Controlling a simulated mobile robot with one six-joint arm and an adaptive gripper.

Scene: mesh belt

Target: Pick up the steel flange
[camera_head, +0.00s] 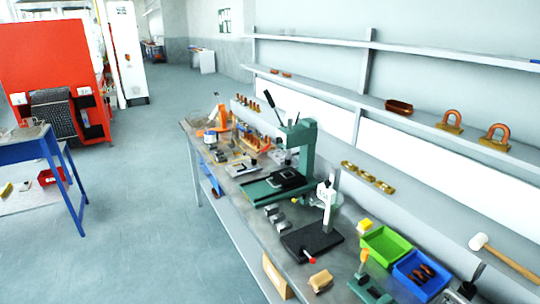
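I cannot make out the steel flange for certain. Several small grey metal pieces (277,217) lie on the long grey workbench (237,213), left of the black base plate of a white stand, but their shape is too small to tell. More small metal parts (240,166) lie farther back on the same bench, left of the green press. My gripper does not show in this view.
A green press (304,150) and a white stand (327,205) rise from the bench. A green bin (385,247) and a blue bin (421,274) are at its near end. Wall shelves (400,117) run behind. A blue table (30,150) stands left; the floor (140,200) between is clear.

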